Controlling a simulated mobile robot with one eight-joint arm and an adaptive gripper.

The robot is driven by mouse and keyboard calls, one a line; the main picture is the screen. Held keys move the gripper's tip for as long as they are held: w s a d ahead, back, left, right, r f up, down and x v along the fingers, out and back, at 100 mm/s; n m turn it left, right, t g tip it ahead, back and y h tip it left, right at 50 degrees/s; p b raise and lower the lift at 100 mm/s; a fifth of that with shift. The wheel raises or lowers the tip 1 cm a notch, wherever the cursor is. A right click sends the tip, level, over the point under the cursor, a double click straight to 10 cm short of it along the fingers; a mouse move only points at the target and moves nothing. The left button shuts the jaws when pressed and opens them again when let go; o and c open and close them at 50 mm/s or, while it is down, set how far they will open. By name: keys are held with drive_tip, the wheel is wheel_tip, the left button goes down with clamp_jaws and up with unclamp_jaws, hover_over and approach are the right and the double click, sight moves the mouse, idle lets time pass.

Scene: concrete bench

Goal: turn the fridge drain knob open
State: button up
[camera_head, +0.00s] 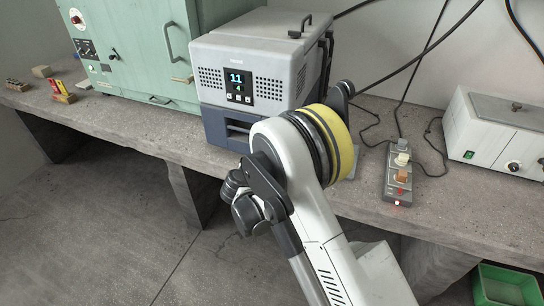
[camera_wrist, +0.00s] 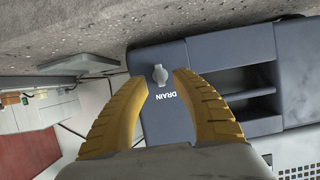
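The fridge (camera_head: 285,60) is a light grey box with a dark blue-grey base and a lit display, standing on the concrete bench. In the wrist view the small grey drain knob (camera_wrist: 160,74) sits on the dark base panel (camera_wrist: 200,50), beside the upside-down word DRAIN. My gripper (camera_wrist: 161,80) is open, with its two yellow fingers on either side of the knob and a gap showing on both sides. Whether the fingertips reach down to the knob's depth is unclear. In the head view my arm hides the knob and the gripper.
A green cabinet (camera_head: 130,50) stands left of the fridge. A power strip (camera_head: 398,180) with plugs and cables lies right of my arm on the bench (camera_head: 350,205), near a white box (camera_head: 495,130). A green crate (camera_head: 500,290) is at the lower right.

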drive_tip(key=v, duration=0.9)
drive_tip(key=s+d+r+n+g+y, duration=0.1)
drive_tip(key=s+d+r+g, duration=0.1)
drive_tip(key=s+d+r, duration=0.35)
drive_tip(key=s+d+r+n+g, duration=0.1)
drive_tip(key=s+d+r+g, duration=0.1)
drive_tip(key=d+r, duration=0.7)
drive_tip(key=s+d+y, duration=0.1)
drive_tip(key=s+d, duration=0.2)
drive_tip(key=s, duration=0.4)
drive_tip(key=s+d+n+g+y, duration=0.1)
drive_tip(key=s+d, duration=0.3)
drive_tip(key=s, duration=0.3)
drive_tip(key=s+d+n+y, duration=0.1)
drive_tip(key=s+d, duration=0.2)
drive_tip(key=s, duration=0.4)
drive_tip(key=shift+d+r+y, duration=0.3)
drive_tip(key=shift+d+r, duration=0.1)
